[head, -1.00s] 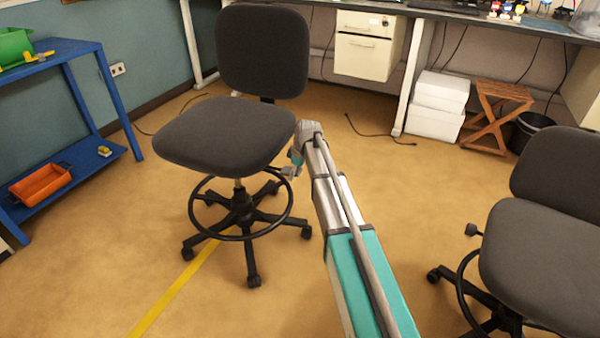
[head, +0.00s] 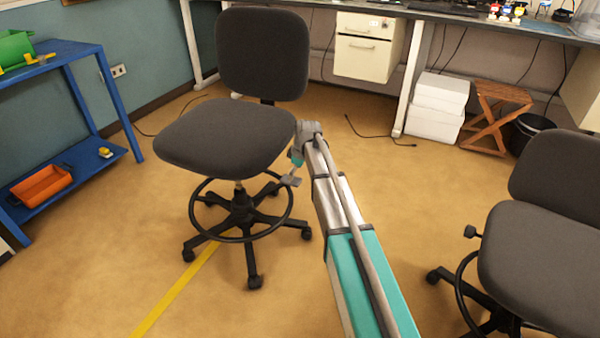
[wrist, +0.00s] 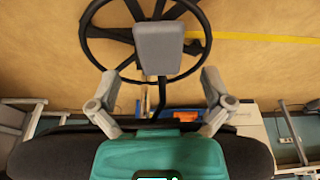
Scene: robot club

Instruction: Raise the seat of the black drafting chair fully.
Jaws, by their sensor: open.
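The black drafting chair (head: 225,140) stands left of centre in the head view, upright, with a dark seat, a backrest, a black foot ring and a five-legged base. A short length of column shows between seat and ring. My gripper (head: 295,168) is at the seat's right edge, pointing down-left. In the wrist view my gripper (wrist: 158,76) is open, its two fingers spread wide. A grey paddle on a thin black rod (wrist: 158,48) shows between and beyond the fingertips, in front of the foot ring (wrist: 92,42). I cannot tell whether anything touches it.
A second dark chair (head: 545,255) stands at the right. A blue shelf (head: 85,165) with an orange bin (head: 41,185) is at the left. White boxes (head: 438,103) and a wooden stool (head: 495,118) stand at the back. The floor between the chairs is free apart from my arm.

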